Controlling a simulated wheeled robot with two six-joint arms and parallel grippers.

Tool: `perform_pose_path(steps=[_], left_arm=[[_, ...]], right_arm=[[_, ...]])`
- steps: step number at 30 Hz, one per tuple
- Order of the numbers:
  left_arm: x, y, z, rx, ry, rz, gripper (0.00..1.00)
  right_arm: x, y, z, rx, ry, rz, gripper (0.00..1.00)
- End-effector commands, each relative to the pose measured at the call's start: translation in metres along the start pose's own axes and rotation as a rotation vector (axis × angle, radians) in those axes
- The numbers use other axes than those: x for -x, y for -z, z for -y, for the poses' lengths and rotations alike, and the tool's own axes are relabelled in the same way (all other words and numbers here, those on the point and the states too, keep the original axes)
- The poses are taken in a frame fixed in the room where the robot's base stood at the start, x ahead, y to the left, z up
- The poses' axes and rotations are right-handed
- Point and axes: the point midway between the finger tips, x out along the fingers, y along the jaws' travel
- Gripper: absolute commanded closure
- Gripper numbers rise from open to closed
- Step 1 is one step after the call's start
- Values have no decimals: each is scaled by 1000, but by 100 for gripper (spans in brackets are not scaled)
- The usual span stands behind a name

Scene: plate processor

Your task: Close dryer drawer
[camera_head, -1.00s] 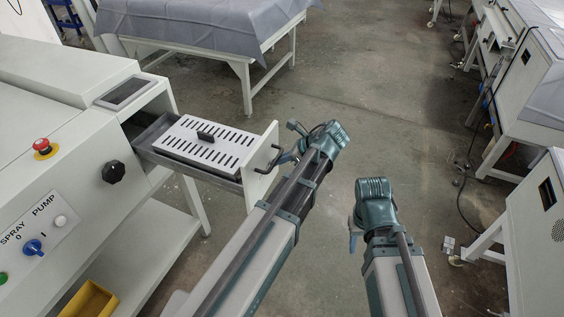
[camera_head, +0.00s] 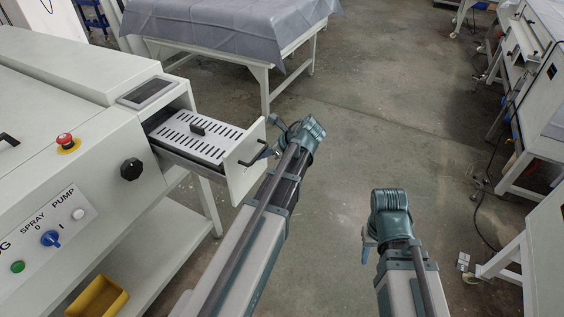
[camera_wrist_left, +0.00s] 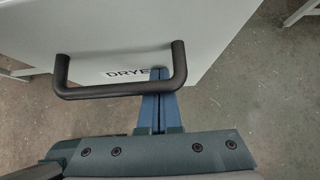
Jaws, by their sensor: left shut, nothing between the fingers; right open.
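The dryer drawer (camera_head: 243,172) is partly open, sticking out of the white machine, with a slotted white tray cover (camera_head: 195,135) inside. Its front also shows in the left wrist view (camera_wrist_left: 120,28), with a black handle (camera_wrist_left: 115,91) and a partly hidden "DRYER" label (camera_wrist_left: 130,74). My left gripper (camera_wrist_left: 159,74) is shut and empty. Its blue fingertips are at the drawer front beside the label, with the handle bar crossing before them; whether they touch the panel cannot be told. In the head view it is mostly hidden by the arm. My right gripper (camera_head: 367,248) is open, away from the drawer.
The white machine (camera_head: 90,150) with knobs and a red button stands left. A cloth-covered table (camera_head: 235,25) is behind the drawer. A yellow bin (camera_head: 98,298) sits low at left. White equipment (camera_head: 545,245) lines the right. Floor between is clear.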

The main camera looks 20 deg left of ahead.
Motion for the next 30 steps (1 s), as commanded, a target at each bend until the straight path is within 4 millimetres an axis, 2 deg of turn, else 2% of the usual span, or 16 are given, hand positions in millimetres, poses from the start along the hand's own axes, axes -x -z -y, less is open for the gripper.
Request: perform_pose_path(steps=[3, 18, 30], left_arm=[[-26, -26, 0, 5, -4, 0, 100], [-126, -126, 2, 3, -4, 0, 100], [-197, -196, 2, 2, -2, -1, 100]], right_arm=[[0, 0, 0, 0, 0, 0, 56], [0, 0, 0, 0, 0, 0, 56], [0, 0, 0, 0, 0, 0, 56]])
